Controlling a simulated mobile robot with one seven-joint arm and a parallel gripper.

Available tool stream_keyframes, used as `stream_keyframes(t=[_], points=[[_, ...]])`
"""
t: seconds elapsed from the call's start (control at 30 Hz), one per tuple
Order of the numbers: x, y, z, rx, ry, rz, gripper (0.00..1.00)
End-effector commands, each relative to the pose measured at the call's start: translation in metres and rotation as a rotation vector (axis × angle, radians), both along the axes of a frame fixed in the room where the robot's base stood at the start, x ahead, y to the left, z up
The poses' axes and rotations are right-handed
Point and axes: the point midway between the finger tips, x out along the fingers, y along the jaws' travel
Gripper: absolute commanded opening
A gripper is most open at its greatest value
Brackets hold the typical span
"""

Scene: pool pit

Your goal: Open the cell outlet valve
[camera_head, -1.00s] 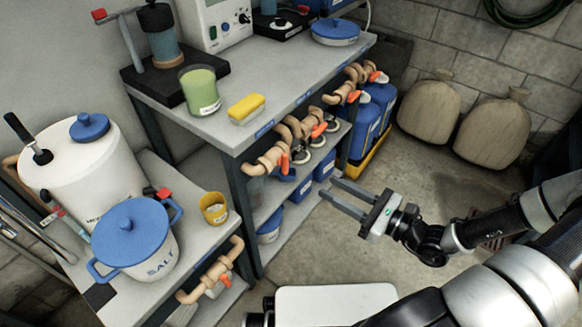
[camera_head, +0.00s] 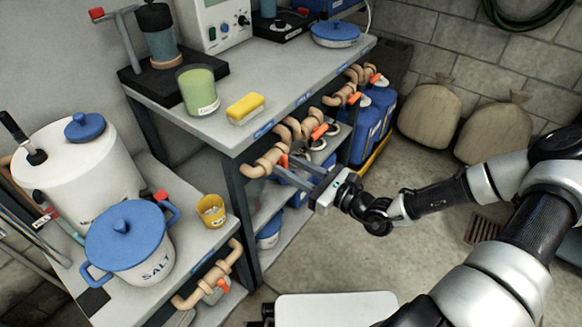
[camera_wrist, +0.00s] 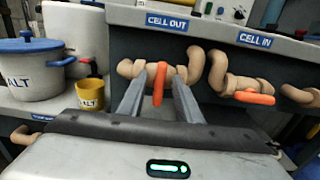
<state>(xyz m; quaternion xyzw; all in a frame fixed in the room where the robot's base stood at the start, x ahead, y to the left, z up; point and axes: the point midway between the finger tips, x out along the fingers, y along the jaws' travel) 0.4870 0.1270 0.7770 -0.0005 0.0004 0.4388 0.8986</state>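The cell outlet valve is a tan pipe fitting (camera_wrist: 130,68) with an orange lever (camera_wrist: 158,84), under the "CELL OUT" label (camera_wrist: 170,22) in the wrist view. Its lever hangs down, across the pipe. In the head view the valve (camera_head: 262,163) is at the near front edge of the bench. My gripper (camera_head: 283,165) points at it with fingers apart. In the wrist view my gripper (camera_wrist: 160,90) has one finger on each side of the lever, with visible gaps. Nothing is held. Whether the tips reach past the lever is hard to tell.
The "CELL IN" valve lever (camera_wrist: 254,98) lies roughly along its pipe just to the right. A yellow cup (camera_head: 211,210) and a salt pot (camera_head: 130,240) stand on the lower table at left. Blue containers (camera_head: 368,122) sit under the bench. Open floor lies right.

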Motion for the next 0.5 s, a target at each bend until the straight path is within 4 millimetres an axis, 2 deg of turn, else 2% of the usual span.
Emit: stream_keyframes(t=[0.07,0.27,0.5], points=[[-0.0001,0.0000,0.0001,0.000,0.000,0.000,0.31],[-0.0003,-0.0001,0.0001,0.000,0.000,0.000,0.00],[-0.0006,0.0001,0.0008,-0.006,-0.009,0.001,0.00]])
